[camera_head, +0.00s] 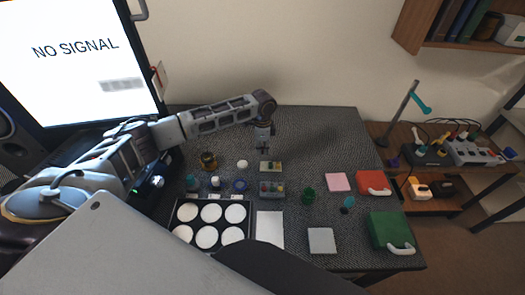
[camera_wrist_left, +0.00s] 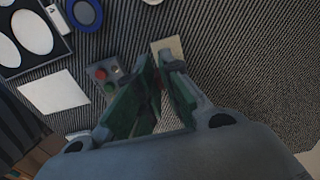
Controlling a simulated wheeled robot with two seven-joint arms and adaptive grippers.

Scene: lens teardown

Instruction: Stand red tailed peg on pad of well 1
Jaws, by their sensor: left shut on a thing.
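My left gripper (camera_head: 264,148) hangs above the mat behind the small peg blocks. In the left wrist view its green-lined fingers (camera_wrist_left: 161,62) are closed together on something small. Only a trace of red shows between them, so I cannot make out the peg's shape or tail. The well tray (camera_head: 225,199), a dark frame with white round pads in several wells, lies at the front left. Its corner shows in the left wrist view (camera_wrist_left: 28,69). All visible pads look bare. I cannot read which is well 1. My right gripper is not in view.
A beige block (camera_head: 271,166) and a grey block with red and green pegs (camera_head: 271,189) stand below the gripper. A blue ring (camera_head: 241,185), several jars, a white sheet (camera_head: 270,230), a green cup (camera_head: 309,195) and red (camera_head: 372,183) and green (camera_head: 390,230) boxes surround them.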

